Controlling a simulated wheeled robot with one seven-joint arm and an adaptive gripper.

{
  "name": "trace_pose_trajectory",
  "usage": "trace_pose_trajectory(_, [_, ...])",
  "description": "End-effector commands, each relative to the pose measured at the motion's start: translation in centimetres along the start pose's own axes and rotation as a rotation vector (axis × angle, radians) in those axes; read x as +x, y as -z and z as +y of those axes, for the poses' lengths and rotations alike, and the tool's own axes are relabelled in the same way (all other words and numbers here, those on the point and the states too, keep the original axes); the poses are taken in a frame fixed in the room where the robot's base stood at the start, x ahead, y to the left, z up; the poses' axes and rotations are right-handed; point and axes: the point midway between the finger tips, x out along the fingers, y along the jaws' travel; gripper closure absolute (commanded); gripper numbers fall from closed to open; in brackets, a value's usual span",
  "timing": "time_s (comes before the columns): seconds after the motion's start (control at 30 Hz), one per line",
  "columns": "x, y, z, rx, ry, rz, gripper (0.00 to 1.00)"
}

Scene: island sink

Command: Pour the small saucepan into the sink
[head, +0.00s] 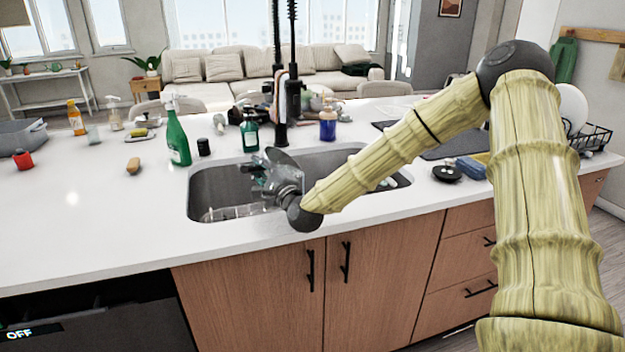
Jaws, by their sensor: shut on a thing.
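My gripper (266,182) is over the left part of the sink (222,199), reaching in from the right. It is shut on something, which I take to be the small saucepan. A dark rounded shape (282,158) shows just above and behind the gripper and looks like a tilted part of that saucepan. The gripper and wrist hide most of it, so its handle and inside cannot be made out. Clear, glassy-looking shapes at the sink's bottom are too small to tell.
A tall black faucet (281,110) stands behind the sink. A green spray bottle (178,135), a green soap bottle (250,134) and a blue bottle (328,122) stand along the back. A black dish (447,173) lies right of the sink. The counter's left front is clear.

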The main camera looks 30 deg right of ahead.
Motion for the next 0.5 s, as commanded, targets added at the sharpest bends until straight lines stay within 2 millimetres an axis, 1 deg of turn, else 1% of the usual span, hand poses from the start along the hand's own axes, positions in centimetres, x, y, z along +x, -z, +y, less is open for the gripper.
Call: trace_pose_trajectory(0.5, [-0.09,0.0,-0.49,0.017,0.013,-0.005,1.0])
